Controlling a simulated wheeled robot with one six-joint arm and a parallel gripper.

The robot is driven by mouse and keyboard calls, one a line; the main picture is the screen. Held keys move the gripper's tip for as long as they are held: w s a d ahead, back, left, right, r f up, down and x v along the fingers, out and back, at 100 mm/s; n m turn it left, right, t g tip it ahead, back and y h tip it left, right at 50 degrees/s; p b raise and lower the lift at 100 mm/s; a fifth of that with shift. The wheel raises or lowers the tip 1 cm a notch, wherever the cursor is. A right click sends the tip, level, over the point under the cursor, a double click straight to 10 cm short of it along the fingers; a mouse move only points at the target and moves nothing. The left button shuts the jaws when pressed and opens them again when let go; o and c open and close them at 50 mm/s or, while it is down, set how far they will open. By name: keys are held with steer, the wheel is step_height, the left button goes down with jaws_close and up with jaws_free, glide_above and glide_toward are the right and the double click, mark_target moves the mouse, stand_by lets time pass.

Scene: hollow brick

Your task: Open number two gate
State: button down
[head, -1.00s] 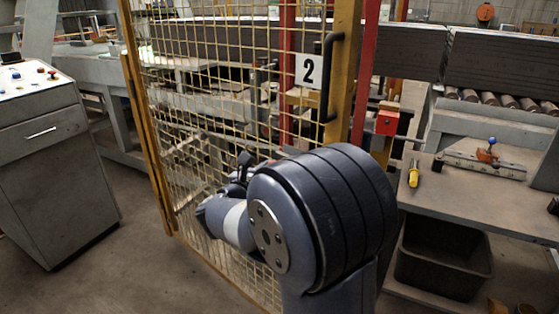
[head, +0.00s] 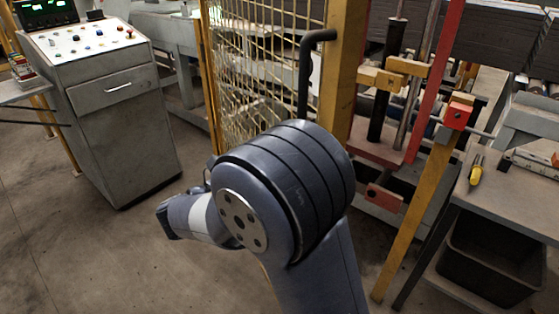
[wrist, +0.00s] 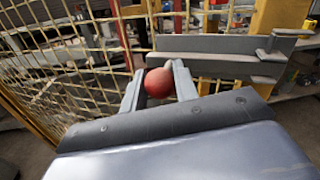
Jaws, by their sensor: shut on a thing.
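The gate is a yellow frame (head: 341,70) with yellow wire mesh (head: 255,60) and a black pull handle (head: 304,80). It stands swung out, with a gap between its edge post and the yellow post (head: 420,200) with the red box (head: 457,114). The number sign is not visible now. In the wrist view, my gripper (wrist: 160,86) is shut on a red ball knob (wrist: 158,82) in front of the mesh (wrist: 75,55). A grey flat bar (wrist: 205,45) lies just beyond the knob. In the head view my own arm hides the gripper and knob.
A grey control console (head: 125,130) stands at the left, with open floor (head: 90,260) in front. At the right a bench (head: 510,200) holds a yellow-handled tool (head: 476,170), with a black bin (head: 490,265) below. Machinery lies beyond the gap.

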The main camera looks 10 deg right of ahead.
steer(key=c, duration=1.1)
jaws_free()
steer(key=shift+s, duration=0.1)
steer(key=v, duration=1)
steer(key=shift+s+a, duration=0.2)
steer(key=shift+a, duration=0.05)
